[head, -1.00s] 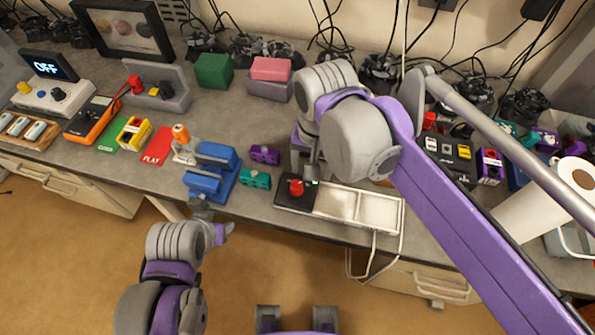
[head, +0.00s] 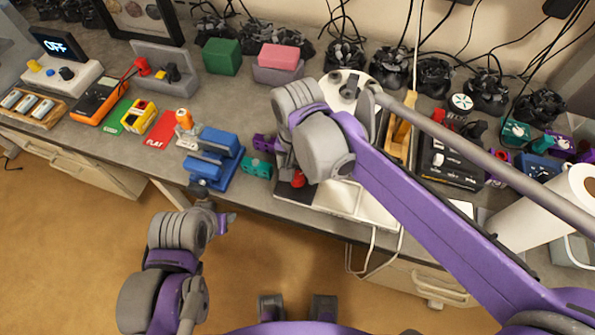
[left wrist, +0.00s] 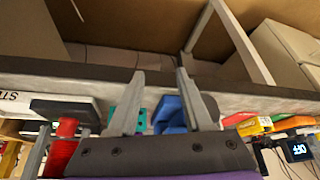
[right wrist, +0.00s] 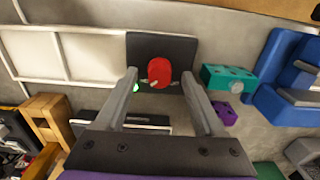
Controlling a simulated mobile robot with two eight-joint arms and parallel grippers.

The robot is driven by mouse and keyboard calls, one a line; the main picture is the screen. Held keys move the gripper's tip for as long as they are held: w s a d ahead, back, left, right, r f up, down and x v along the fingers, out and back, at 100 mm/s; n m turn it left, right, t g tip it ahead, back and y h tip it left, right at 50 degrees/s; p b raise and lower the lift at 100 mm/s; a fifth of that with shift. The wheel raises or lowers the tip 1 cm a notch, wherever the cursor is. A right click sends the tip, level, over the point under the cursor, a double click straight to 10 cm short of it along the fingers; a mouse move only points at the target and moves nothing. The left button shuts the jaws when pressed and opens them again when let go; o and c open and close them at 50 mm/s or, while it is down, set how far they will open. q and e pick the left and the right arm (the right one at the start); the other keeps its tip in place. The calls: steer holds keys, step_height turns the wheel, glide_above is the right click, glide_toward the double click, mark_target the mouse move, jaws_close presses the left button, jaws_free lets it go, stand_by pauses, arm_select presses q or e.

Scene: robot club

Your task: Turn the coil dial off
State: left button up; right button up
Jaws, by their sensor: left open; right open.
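The coil dial is a red knob (head: 298,179) on a black plate at the left end of a white tray-like unit (head: 372,208) at the bench's front edge. In the right wrist view the knob (right wrist: 159,70) shows between the fingertips, with a small green light (right wrist: 136,88) beside it. My right gripper (right wrist: 160,78) is open above the dial; I cannot tell whether the fingers touch it. In the head view my right arm partly hides the plate. My left gripper (head: 222,219) is open and empty in front of the bench edge; its fingers show in the left wrist view (left wrist: 160,75).
A blue vise (head: 214,160), a teal block (head: 258,168) and a purple block (head: 264,143) stand left of the dial. A wooden holder (head: 400,128) stands behind the white unit. A display reading OFF (head: 58,46) stands at the far left.

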steer(key=shift+f, duration=0.35)
jaws_close()
